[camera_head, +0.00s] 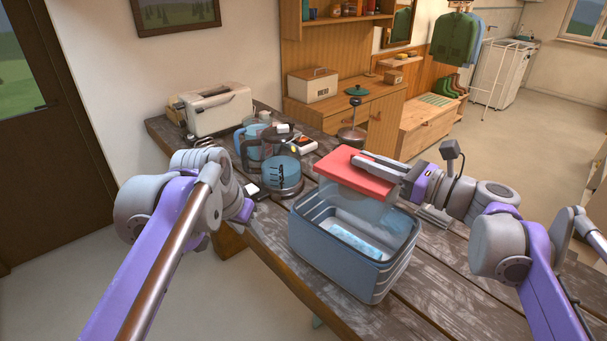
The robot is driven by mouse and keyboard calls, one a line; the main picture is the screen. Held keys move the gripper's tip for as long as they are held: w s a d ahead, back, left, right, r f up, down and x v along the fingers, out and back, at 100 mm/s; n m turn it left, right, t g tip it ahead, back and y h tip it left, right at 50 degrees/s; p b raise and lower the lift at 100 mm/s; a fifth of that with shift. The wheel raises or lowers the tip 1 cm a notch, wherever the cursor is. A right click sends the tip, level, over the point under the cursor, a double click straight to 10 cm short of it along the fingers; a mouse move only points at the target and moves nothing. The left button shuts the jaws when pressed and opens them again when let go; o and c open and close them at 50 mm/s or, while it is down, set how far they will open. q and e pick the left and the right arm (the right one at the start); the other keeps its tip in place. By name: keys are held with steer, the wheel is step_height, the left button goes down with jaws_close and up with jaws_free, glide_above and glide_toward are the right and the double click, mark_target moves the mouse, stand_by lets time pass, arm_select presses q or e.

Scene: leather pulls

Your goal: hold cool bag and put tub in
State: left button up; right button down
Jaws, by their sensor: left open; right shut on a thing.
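The cool bag (338,270) is blue with a pale lining and stands open on the wooden table. A light blue patterned pack (354,241) lies inside it. The tub (352,170) has a red lid and a clear body. My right gripper (378,166) is shut on the tub at its lid side and holds it over the back part of the bag's opening. I cannot tell whether the tub's base is below the rim. My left gripper (252,190) is open and empty, to the left of the bag and apart from it; its fingers are partly hidden.
A glass jug with a dark frame (282,172) stands close behind the bag, to its left. A toaster (218,110) and a red and white box (301,145) are farther back.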

arm_select(q)
steer(key=w+d+r+m, duration=0.2)
steer(key=w+d+r, duration=0.25)
steer(key=w, duration=0.25)
steer(key=m+g+h, duration=0.1)
steer(key=m+h, duration=0.1)
glide_toward(315, 202)
steer(key=x, duration=1.1)
steer(key=shift+w+a+r, duration=0.1)
steer(key=shift+w, duration=0.1)
jaws_close()
stand_by(1.6)
